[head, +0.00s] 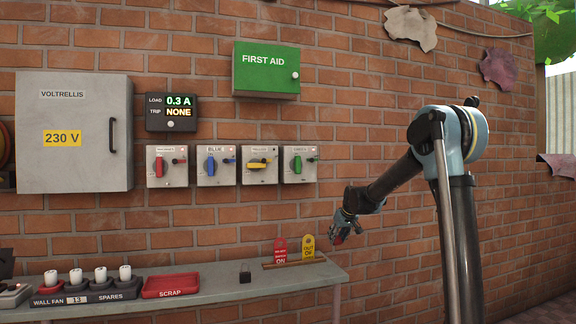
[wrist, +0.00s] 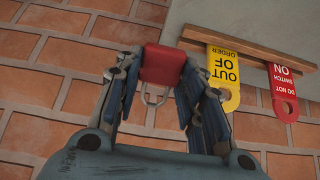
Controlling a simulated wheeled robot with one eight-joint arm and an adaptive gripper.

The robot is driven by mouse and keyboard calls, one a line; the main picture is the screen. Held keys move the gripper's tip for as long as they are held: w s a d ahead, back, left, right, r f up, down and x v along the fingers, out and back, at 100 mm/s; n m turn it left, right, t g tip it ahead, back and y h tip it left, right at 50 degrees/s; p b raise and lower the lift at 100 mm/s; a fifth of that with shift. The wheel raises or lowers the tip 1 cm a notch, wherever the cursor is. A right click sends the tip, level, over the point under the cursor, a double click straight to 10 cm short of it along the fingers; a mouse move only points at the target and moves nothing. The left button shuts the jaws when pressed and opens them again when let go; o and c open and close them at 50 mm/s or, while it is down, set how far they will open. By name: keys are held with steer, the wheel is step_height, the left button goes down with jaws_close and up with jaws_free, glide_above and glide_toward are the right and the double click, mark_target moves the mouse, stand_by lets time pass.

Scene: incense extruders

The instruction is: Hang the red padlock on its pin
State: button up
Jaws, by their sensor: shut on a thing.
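The red padlock (wrist: 163,64) is between the fingers of my gripper (wrist: 160,72) in the wrist view, with its pale metal shackle (wrist: 154,98) pointing down toward the palm. In the head view my gripper (head: 346,229) is shut on it, in front of the brick wall, right of and above the tags; only a bit of red (head: 337,240) shows there. Several rotary switches are on the wall to the left: red (head: 158,164), blue (head: 211,166), yellow (head: 257,163) and green (head: 297,164). Small parts sit right of their handles. I cannot tell which is the padlock's pin.
A red tag (head: 280,249) and a yellow tag (head: 308,245) stand in a wooden rack (head: 293,262) on the bench (head: 215,287). A small dark object (head: 245,273) and a red scrap tray (head: 170,294) are left of it. A green first aid box (head: 266,80) hangs above the switches.

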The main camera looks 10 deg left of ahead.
steer(key=s+a+r+n+t+y, duration=0.1)
steer(key=s+a+r+y, duration=0.35)
steer(key=r, duration=0.65)
steer(key=s+a+r+n+t+y, duration=0.1)
steer(key=s+a+r+t, duration=0.1)
steer(key=s+a+r, duration=0.7)
steer(key=s+a+r+n+t+y, duration=0.15)
steer(key=a+r, duration=0.35)
steer(key=r, duration=0.8)
steer(key=shift+y, duration=0.3)
steer(key=shift+w+d+x, duration=0.2)
steer(key=shift+w+x, duration=0.05)
steer(key=shift+x, duration=1.15)
steer(key=shift+w+d+x, duration=0.2)
steer(key=shift+x, duration=1.2)
steer(key=shift+w+d+x, duration=0.25)
steer(key=shift+x, duration=1.15)
steer(key=shift+r, duration=0.1)
steer(key=o, duration=1.3)
